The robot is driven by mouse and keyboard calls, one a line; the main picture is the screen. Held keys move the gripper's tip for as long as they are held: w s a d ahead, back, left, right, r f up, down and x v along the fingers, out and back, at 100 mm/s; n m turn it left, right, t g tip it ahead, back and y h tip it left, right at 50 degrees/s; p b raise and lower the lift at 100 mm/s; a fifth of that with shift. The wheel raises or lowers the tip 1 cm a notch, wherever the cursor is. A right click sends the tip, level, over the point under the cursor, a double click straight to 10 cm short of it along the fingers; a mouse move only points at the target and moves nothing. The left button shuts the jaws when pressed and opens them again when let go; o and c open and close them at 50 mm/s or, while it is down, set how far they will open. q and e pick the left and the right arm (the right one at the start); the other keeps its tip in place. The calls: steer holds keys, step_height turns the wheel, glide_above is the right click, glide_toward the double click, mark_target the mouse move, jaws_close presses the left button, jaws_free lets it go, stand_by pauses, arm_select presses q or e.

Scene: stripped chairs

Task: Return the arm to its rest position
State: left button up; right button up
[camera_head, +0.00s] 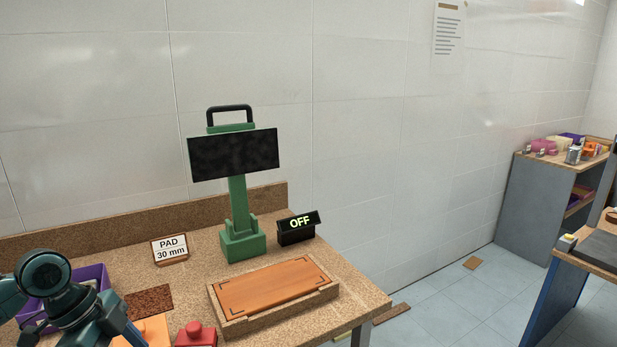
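Part of my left arm, dark teal with black joints, comes in at the lower left. Its wrist end (100,322) reaches down to the bottom edge, over the front left of the workbench (365,292). The fingers cannot be made out, so I cannot tell whether this gripper is open or shut. The arm hides part of a purple bin (88,275) and of an orange item (152,331). My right arm and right gripper are not in view.
On the bench stand a green press-like stand (243,245) with a dark panel, an OFF sign (298,228), a PAD 30 mm sign (170,249), a wooden tray (325,293), a brown pad (149,302) and a red knobbed block (195,335).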

arm_select(q)
steer(key=s+d+f+n+t+h+p, duration=0.1)
steer(key=s+d+f+n+t, duration=0.2)
steer(key=d+f, duration=0.5)
steer(key=s+d+f+n+t+p, duration=0.1)
steer(key=s+d+f+n+t, duration=0.1)
steer(key=d+f+n+t, duration=0.45)
steer(key=s+d+f+n+y, duration=0.1)
steer(key=s+f+n+y, duration=0.1)
steer(key=s, duration=0.5)
steer(key=shift+d+f+n, duration=0.35)
steer(key=shift+f+n, duration=0.3)
steer(key=shift+n, duration=0.2)
steer(key=shift+s, duration=0.1)
